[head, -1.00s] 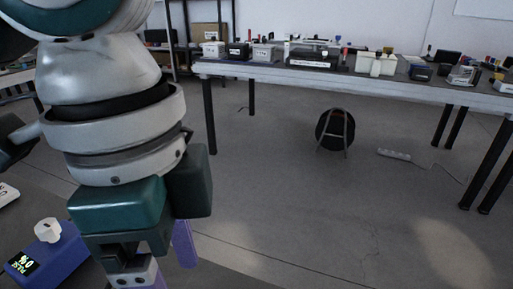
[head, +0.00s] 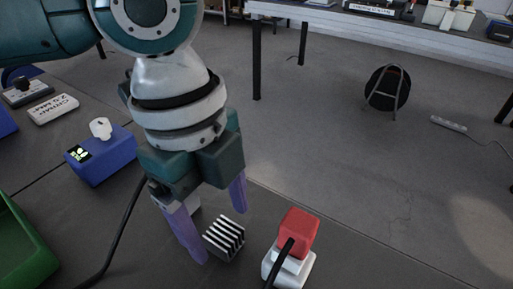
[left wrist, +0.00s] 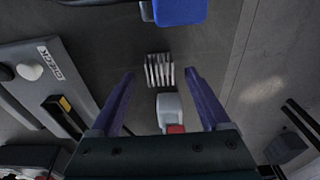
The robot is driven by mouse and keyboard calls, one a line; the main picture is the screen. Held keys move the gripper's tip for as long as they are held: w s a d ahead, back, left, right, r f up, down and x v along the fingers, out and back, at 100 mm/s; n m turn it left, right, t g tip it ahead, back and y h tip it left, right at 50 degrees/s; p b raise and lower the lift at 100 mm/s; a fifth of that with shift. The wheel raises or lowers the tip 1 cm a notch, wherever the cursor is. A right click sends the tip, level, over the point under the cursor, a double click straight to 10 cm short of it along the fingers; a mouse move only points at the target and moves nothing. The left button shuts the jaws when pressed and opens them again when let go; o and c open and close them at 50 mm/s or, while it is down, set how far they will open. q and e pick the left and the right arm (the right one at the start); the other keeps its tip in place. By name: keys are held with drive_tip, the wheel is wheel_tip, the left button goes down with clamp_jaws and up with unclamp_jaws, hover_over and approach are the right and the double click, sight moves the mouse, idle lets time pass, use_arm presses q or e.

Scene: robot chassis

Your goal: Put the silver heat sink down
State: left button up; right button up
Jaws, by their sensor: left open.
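The silver heat sink (head: 225,238), a small finned block with dark gaps, appears to rest on the dark tabletop (head: 150,255). My left gripper (head: 220,235) points down over it with its two purple fingers spread, one on each side. In the left wrist view the heat sink (left wrist: 159,70) shows between the open fingertips (left wrist: 160,76), with a gap visible on both sides. My right gripper is not in view.
A red-and-white device (head: 298,235) with a black cable stands just right of the heat sink. A blue box (head: 105,160) with a white knob stands to the left. A green tray (head: 22,245) is at the lower left. Floor lies beyond the table's edge.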

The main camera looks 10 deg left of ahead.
use_arm(q)
drive_tip(key=shift+s+d+f, duration=0.1)
drive_tip(key=shift+d+f, duration=0.05)
drive_tip(key=shift+f, duration=0.6)
clamp_jaws()
